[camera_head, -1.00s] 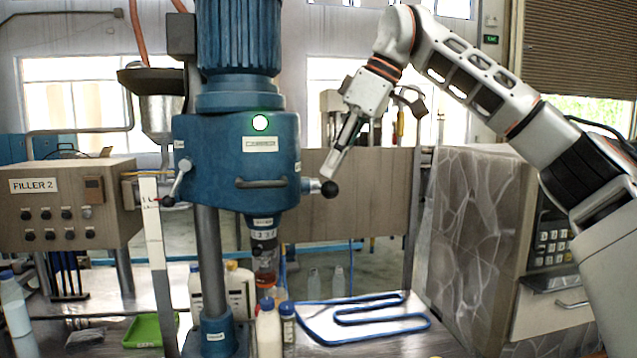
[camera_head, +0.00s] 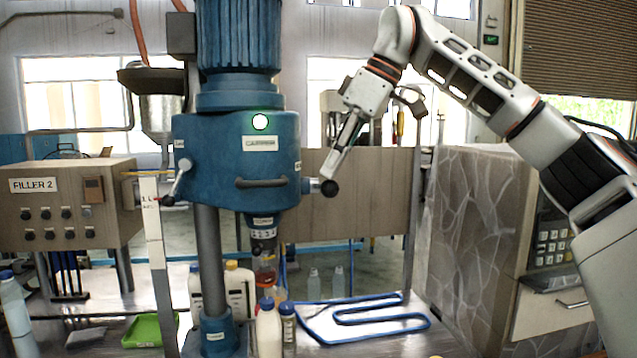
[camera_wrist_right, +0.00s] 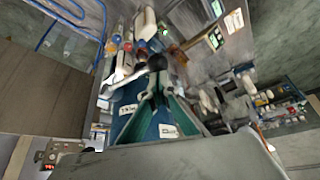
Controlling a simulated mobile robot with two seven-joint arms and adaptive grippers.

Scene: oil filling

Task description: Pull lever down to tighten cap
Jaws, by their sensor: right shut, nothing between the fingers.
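The blue capping machine (camera_head: 225,145) stands at the centre-left in the head view. Its lever ends in a black ball knob (camera_head: 329,188) at the machine's right side. My right gripper (camera_head: 334,174) is shut and empty, pointing down with its tips just above or against the knob; contact is unclear. The wrist view shows the shut fingers (camera_wrist_right: 156,85) with the dark knob (camera_wrist_right: 157,62) just beyond them. The capping head (camera_head: 264,255) hangs below the machine. Beneath it, a bottle is mostly hidden behind a white blue-capped bottle (camera_head: 268,330). My left gripper is out of view.
A green tray (camera_head: 150,330) and the filler control box (camera_head: 75,205) are at left. A stone-patterned cabinet (camera_head: 475,230) stands at right.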

